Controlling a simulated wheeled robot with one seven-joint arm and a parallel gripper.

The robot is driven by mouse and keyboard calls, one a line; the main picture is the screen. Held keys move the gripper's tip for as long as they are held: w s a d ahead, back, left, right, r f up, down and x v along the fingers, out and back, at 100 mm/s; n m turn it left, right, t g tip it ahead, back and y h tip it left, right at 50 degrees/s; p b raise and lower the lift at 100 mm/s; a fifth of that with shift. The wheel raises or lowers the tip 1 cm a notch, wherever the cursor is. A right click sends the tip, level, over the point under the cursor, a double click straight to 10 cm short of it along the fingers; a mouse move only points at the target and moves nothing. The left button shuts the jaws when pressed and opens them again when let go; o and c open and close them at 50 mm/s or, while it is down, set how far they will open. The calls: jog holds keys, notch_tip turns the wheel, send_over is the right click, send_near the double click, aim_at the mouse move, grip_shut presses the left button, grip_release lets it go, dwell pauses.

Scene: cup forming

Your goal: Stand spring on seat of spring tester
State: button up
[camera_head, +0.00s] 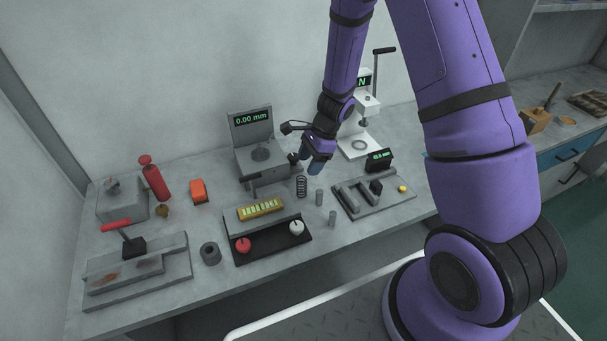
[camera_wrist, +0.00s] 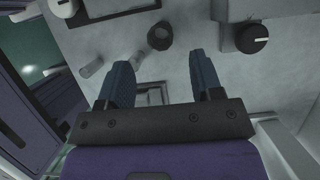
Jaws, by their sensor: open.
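The dark coil spring (camera_head: 301,186) stands upright on the bench. In the wrist view it appears as a dark ring (camera_wrist: 160,37), beyond the fingertips and apart from them. The spring tester (camera_head: 368,112) is the white stand with a green "N" display and a side lever. Its round seat (camera_head: 358,145) on the white base is bare, though my arm hides part of the stand. My gripper (camera_head: 315,168) is above the bench, just right of and higher than the spring. In the wrist view its two blue fingers (camera_wrist: 165,78) are spread apart with nothing between them.
Two grey cylinders (camera_head: 319,196) (camera_head: 332,218) stand right of the spring. The height gauge (camera_head: 262,154) with its black knob (camera_wrist: 253,38) is close behind it. A black tray (camera_head: 268,241) with red and white knobs and a grey fixture (camera_head: 373,196) flank the front.

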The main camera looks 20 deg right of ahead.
jog(key=s+r+n+t, duration=0.1)
jog(key=s+r+n, duration=0.2)
jog(key=r, duration=0.6)
jog(key=s+r+n, duration=0.3)
jog(key=r+n, duration=0.1)
jog(key=r, duration=0.5)
jog(key=s+r+n+t, duration=0.1)
jog(key=s+r+n, duration=0.25)
jog(key=r, duration=0.55)
jog(key=s+d+r+n+t+h, duration=0.1)
jog(key=s+r+n+h, duration=0.1)
jog(key=s+r, duration=0.3)
jog(key=s+d+r+n+t+h, duration=0.2)
jog(key=s+r+n, duration=0.3)
jog(key=s, duration=0.6)
jog(key=shift+s+r, duration=0.2)
jog(key=shift+r, duration=0.25)
jog(key=shift+o, duration=0.5)
jog(key=shift+s+d+r+n, duration=0.1)
jog(key=shift+s+d+n, duration=0.15)
jog(key=shift+s, duration=0.3)
